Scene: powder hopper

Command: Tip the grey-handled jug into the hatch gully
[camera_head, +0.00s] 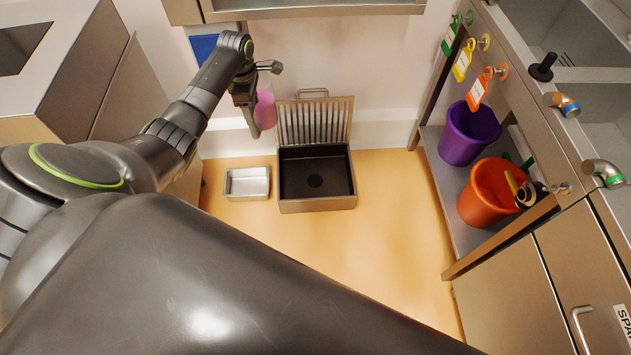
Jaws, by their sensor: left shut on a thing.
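A pink jug (266,110) is up near the back wall, left of the raised grate. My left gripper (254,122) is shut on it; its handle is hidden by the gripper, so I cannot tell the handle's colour. The hatch gully (349,203) is a dark open basin in the floor to the right of and below the jug in the picture. Its slatted grate lid (314,121) stands raised at the back. I cannot see the jug's contents. My right gripper is not in view.
A small metal tray (247,195) sits on the floor left of the gully. On the right, a shelf holds a purple bucket (468,135) and an orange bucket (485,195) under hanging coloured tags. The floor right of the gully is clear.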

